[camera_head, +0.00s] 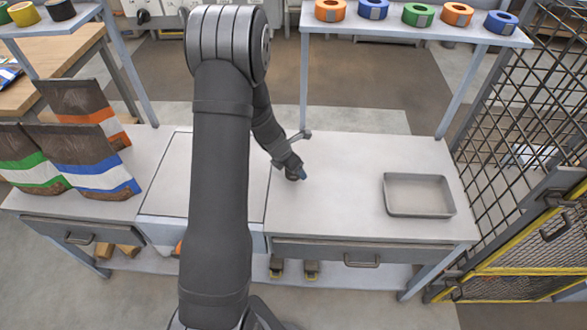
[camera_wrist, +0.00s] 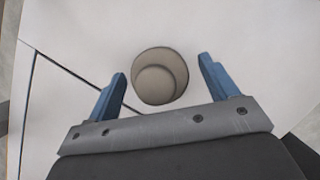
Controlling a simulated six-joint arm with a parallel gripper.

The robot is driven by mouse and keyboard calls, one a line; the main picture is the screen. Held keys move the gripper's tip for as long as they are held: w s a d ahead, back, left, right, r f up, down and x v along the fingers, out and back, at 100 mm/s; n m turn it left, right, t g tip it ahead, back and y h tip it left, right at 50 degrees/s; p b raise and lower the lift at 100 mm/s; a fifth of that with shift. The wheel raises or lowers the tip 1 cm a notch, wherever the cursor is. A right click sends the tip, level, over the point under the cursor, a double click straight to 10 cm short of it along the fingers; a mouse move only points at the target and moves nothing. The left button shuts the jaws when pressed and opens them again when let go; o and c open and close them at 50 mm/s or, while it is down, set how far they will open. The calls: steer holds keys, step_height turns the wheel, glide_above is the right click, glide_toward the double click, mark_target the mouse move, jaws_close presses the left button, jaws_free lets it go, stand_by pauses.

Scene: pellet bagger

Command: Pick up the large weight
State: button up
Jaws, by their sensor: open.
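In the wrist view, a round beige-grey piece (camera_wrist: 160,76) with a smaller round top stands on the white worktop. It looks like a weight; its size class cannot be told from here. My gripper (camera_wrist: 165,75) has its two blue fingers apart, one to each side of the piece and clear of it. In the head view, my gripper (camera_head: 300,175) is low over the worktop (camera_head: 345,175), right of the panel seam. The piece under it cannot be made out in the head view.
An empty metal tray (camera_head: 419,214) sits on the right of the worktop. Filled bags (camera_head: 85,160) stand at the left. A shelf with coloured tape rolls (camera_head: 418,15) is above the back edge. A mesh fence (camera_head: 530,110) closes the right side.

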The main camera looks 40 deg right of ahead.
steer(key=shift+d+f, duration=0.25)
steer(key=shift+f, duration=0.4)
steer(key=shift+c, duration=0.2)
jaws_close()
steer(key=shift+r, duration=0.1)
